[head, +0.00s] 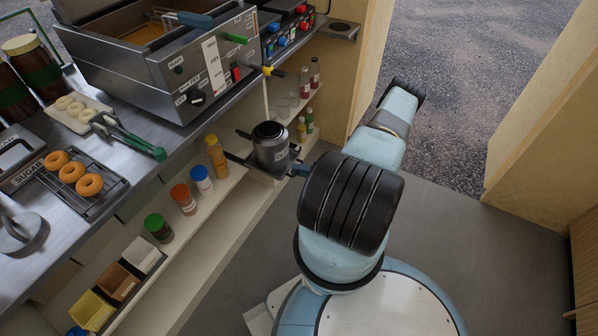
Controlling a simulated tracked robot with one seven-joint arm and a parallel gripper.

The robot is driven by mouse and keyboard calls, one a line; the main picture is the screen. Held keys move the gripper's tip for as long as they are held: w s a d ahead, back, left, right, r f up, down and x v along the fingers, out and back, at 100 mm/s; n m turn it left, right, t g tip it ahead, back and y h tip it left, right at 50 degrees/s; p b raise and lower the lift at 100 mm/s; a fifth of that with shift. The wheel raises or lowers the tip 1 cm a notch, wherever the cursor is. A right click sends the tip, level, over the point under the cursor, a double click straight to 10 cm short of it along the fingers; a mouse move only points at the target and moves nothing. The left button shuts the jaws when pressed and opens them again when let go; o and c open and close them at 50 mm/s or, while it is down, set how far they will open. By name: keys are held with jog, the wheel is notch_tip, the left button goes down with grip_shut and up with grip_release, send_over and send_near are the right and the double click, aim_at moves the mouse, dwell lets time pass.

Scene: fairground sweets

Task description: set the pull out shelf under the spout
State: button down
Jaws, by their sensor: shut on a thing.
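The pull out shelf (238,158) is a dark plate low on the counter's front side. My gripper is hidden behind my own arm.
The fryer (150,65) stands on the steel counter (140,165), with doughnuts (72,172) on a rack and green-handled tongs (130,138). Bottles and jars (184,199) line the shelves below. Grey floor (470,240) is free at right, beside a doorway.

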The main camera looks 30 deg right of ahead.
jog(key=shift+w+d+r, duration=0.15)
jog(key=shift+w+r, duration=0.1)
jog(key=shift+r, duration=0.05)
jog(key=c, duration=1.2)
grip_release()
jog(key=shift+o, duration=0.2)
jog(key=shift+f, duration=0.1)
jog(key=v, duration=1.4)
jog(key=shift+f, duration=0.1)
